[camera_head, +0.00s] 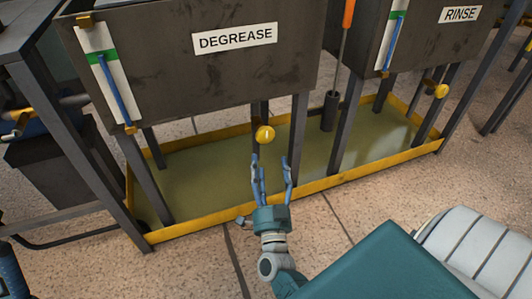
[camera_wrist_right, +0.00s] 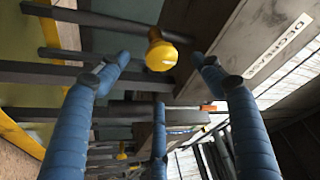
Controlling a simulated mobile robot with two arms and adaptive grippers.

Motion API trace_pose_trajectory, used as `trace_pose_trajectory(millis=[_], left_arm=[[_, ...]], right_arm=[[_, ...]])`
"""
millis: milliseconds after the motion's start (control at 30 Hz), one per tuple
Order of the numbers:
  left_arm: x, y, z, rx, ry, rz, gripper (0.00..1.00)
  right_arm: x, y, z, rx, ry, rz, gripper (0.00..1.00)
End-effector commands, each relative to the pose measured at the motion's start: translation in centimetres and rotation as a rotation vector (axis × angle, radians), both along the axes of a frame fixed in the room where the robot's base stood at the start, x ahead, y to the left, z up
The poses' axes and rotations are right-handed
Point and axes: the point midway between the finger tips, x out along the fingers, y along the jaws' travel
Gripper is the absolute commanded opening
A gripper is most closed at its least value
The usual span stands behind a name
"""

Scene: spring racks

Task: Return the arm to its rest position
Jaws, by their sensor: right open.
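My right gripper (camera_head: 270,165) is in the lower middle of the head view. Its blue fingers are spread, with nothing between them. They point up toward the yellow ball knob (camera_head: 265,134) under the DEGREASE tank (camera_head: 190,60), a little short of it in the picture. In the right wrist view the open gripper (camera_wrist_right: 160,65) has the yellow knob (camera_wrist_right: 161,56) just above and between its fingertips, and I see no contact. A dark blue ribbed piece (camera_head: 10,272) shows at the lower left edge of the head view. I cannot tell whether it is my left gripper.
A yellow-rimmed drip tray (camera_head: 205,224) lies under the tanks among grey frame legs. The RINSE tank (camera_head: 430,45) stands right, with another yellow knob (camera_head: 441,91). Bare floor (camera_head: 375,205) lies in front of the tray.

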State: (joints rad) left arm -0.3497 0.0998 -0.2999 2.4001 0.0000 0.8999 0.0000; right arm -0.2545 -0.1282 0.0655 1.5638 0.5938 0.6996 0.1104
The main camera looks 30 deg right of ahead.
Motion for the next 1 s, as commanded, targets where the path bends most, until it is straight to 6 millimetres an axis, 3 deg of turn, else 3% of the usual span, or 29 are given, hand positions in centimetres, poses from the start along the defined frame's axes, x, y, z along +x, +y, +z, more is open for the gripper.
trace_pose_trajectory(millis=[200, 767, 867, 967, 1000], left_arm=[[0.0, 0.0, 0.0, 0.000, 0.001, 0.000, 0.66], [0.0, 0.0, 0.0, 0.000, 0.001, 0.000, 0.66], [0.0, 0.0, 0.0, 0.000, 0.000, 0.000, 0.66], [0.0, 0.0, 0.0, 0.000, 0.000, 0.000, 0.66], [0.0, 0.0, 0.0, 0.000, 0.000, 0.000, 0.66]], right_arm=[[-1.1, 0.6, -0.4, 0.001, 0.000, 0.000, 0.67], [-1.1, 0.8, 0.3, -0.009, -0.010, 0.004, 0.67], [-0.9, 1.5, 3.2, -0.056, -0.058, 0.021, 0.67], [-1.2, 3.3, 8.8, -0.146, -0.152, 0.052, 0.67], [-1.5, 4.3, 11.5, -0.190, -0.200, 0.066, 0.67]])
